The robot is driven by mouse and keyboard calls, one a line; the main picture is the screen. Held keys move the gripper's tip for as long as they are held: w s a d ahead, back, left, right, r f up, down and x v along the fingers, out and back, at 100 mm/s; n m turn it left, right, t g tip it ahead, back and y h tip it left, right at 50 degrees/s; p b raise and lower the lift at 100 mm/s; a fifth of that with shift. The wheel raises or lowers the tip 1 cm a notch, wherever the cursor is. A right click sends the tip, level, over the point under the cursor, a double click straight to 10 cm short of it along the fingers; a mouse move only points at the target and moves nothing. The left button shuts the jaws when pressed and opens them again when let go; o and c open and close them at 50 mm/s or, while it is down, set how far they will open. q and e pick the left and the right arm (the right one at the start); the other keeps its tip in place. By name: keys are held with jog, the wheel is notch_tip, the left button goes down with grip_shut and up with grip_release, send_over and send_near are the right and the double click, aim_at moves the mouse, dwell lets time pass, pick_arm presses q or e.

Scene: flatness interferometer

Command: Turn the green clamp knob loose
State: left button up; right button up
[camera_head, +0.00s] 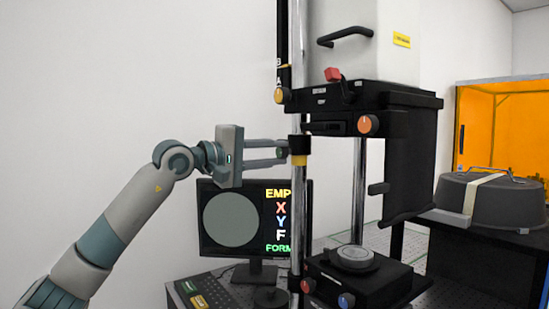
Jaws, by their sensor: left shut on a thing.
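The green clamp knob (281,153) is small and sits at the left side of the black clamp collar (299,145) on the front upright post. My left gripper (282,152) reaches in from the left, its two fingers level, one above and one below the knob. It is shut on the knob, whose middle shows between the fingertips. My right gripper is not in view.
An orange knob (368,124) and a red knob (333,74) are on the black instrument head to the right. A monitor (285,190) stands behind and below my gripper. A stage with a round part (355,256) is at the bottom. The wall side at left is clear.

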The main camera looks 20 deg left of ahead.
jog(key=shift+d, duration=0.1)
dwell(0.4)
pick_arm(q)
jog(key=o, duration=1)
jog(key=shift+o, duration=0.2)
jog(key=shift+s+a, duration=0.1)
jog(key=shift+s, duration=0.05)
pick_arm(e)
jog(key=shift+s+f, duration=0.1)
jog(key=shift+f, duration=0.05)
pick_arm(q)
jog(key=shift+s+a+b, duration=0.35)
jog(key=shift+s+a, duration=0.05)
jog(key=shift+s, duration=0.05)
jog(key=b+v, duration=0.4)
jog(key=v, duration=1.2)
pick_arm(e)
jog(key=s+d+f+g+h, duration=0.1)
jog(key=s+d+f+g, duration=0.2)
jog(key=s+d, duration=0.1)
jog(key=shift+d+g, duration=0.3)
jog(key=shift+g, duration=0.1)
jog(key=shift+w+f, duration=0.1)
